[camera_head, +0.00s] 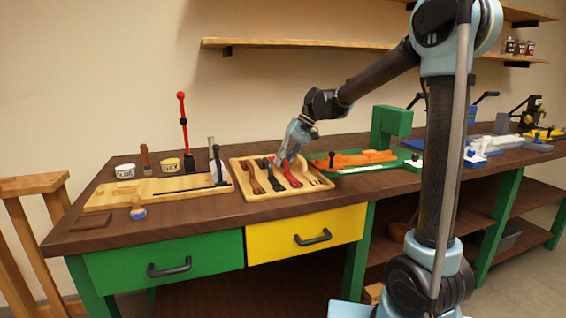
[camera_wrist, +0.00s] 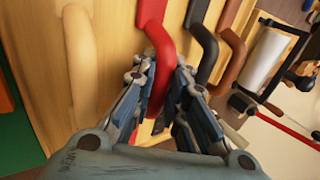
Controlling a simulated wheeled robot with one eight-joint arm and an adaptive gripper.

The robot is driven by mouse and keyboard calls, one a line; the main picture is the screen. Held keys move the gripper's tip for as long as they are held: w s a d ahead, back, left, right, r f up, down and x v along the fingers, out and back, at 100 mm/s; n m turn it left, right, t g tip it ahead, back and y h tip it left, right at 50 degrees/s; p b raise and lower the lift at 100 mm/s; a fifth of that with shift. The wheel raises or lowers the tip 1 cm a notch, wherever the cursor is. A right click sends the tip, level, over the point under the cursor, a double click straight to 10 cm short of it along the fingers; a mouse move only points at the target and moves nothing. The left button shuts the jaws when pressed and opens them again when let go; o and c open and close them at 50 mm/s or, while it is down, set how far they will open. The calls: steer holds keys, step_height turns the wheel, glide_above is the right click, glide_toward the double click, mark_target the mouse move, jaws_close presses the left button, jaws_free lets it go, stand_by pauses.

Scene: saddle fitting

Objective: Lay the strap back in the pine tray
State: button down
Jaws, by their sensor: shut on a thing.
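The pine tray (camera_head: 240,172) lies on the brown workbench, with several long pieces side by side in it. My gripper (camera_head: 286,160) is low over the tray's back half, pointing down. In the wrist view my gripper (camera_wrist: 162,78) is shut on the red strap (camera_wrist: 158,42), with one finger on each side of it. The red strap (camera_head: 292,182) runs forward from under the gripper at the tray. I cannot tell whether it touches the tray floor. A black strap (camera_wrist: 205,45) and a brown strap (camera_wrist: 235,55) lie beside it. A pale tan piece (camera_wrist: 80,50) is on the other side.
Left of the tray is a wooden board (camera_head: 150,192) with a red-handled lever clamp (camera_head: 183,115) behind it. To the right is a green fixture (camera_head: 392,125) with an orange piece (camera_head: 355,158). A shelf (camera_head: 290,43) crosses the wall above.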

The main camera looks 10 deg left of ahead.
steer(key=c, duration=1.6)
jaws_free()
steer(key=shift+d, duration=0.1)
steer(key=v, duration=1.2)
steer(key=shift+s+f, duration=0.1)
